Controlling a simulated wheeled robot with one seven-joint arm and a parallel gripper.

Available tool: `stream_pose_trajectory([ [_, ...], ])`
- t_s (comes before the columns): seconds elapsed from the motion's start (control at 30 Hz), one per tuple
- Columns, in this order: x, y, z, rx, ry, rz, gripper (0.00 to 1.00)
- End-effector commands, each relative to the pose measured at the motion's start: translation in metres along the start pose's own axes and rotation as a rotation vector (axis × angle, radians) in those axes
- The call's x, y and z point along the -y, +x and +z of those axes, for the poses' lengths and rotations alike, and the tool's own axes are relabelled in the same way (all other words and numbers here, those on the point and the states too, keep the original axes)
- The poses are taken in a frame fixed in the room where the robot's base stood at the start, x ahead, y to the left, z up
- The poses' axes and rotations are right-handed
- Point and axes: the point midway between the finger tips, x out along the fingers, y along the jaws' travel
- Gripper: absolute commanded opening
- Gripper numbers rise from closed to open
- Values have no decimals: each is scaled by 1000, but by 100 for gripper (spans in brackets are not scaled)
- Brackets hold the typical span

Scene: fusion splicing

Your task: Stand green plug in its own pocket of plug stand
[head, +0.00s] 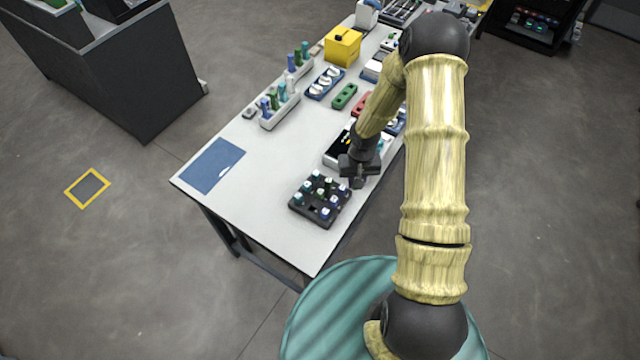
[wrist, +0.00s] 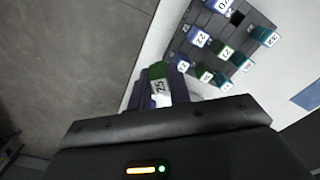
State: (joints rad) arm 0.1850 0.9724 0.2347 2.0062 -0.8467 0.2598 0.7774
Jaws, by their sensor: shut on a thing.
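My gripper (wrist: 158,88) is shut on a green plug (wrist: 158,72) with a white label that seems to read 25. In the head view my gripper (head: 358,178) is just beyond the back right corner of the plug stand, and the held plug cannot be made out. The dark plug stand (head: 327,222) is at the near end of the table. It also shows in the wrist view (wrist: 212,22), up and right of the held plug. It holds several blue, green and teal plugs with number labels. One pocket (wrist: 237,18) is empty.
A white tray with dark inserts (head: 337,150) is close behind my gripper. Racks of coloured plugs (head: 280,105), a green block (head: 345,96) and a yellow box (head: 342,46) stand farther back. A blue mat (head: 211,165) lies at left. The table between mat and stand is clear.

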Motion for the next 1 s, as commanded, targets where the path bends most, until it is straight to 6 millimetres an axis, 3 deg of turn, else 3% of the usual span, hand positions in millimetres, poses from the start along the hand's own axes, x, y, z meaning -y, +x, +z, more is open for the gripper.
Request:
stream_pose_trajectory([
  [0.4,1,0,0,0,-8,0,3],
  [0.57,7,-1,0,0,-110,0,3],
  [1.0,52,-6,3,0,-914,-1,3],
])
